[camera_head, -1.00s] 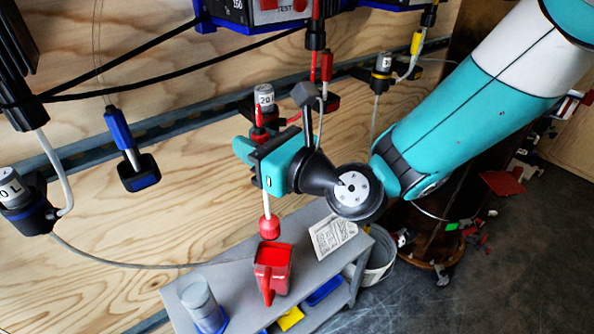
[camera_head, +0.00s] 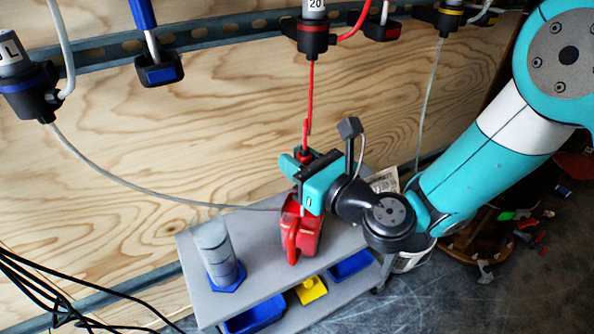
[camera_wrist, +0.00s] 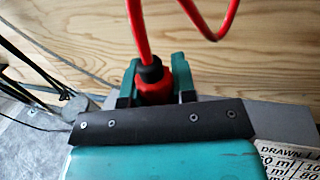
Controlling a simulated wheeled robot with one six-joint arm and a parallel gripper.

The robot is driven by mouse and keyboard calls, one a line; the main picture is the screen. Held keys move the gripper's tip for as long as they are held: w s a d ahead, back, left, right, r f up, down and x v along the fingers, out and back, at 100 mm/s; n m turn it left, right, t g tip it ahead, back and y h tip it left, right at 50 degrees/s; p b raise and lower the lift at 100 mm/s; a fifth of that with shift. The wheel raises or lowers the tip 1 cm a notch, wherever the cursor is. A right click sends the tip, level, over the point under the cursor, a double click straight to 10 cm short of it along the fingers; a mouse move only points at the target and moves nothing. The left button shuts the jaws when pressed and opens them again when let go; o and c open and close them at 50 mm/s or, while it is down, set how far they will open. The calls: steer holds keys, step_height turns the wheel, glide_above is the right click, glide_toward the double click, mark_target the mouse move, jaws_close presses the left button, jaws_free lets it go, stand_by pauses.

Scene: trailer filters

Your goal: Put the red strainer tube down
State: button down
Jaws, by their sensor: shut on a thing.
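The red strainer tube (camera_head: 304,143) is in my gripper (camera_head: 297,164). Its red hose runs up to a black unit marked 20 on the wall. In the wrist view the teal fingers (camera_wrist: 154,84) close around its red body (camera_wrist: 154,90), just below a black collar. A red jug (camera_head: 305,237) stands on the grey cart, directly under my gripper. The tube's lower end goes down toward the jug's opening; its tip is hidden, so I cannot tell whether it touches the jug's bottom.
A clear cylinder with a blue base (camera_head: 217,258) stands left of the jug on the grey cart (camera_head: 259,221). Blue and yellow bins (camera_head: 311,290) sit on the lower shelf. A printed sheet (camera_wrist: 287,158) lies at the right. A thin grey hose crosses behind the jug.

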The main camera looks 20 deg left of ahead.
steer(key=shift+f, duration=0.4)
steer(key=c, duration=0.9)
jaws_free()
steer(key=shift+c, duration=0.2)
steer(key=shift+b, duration=0.45)
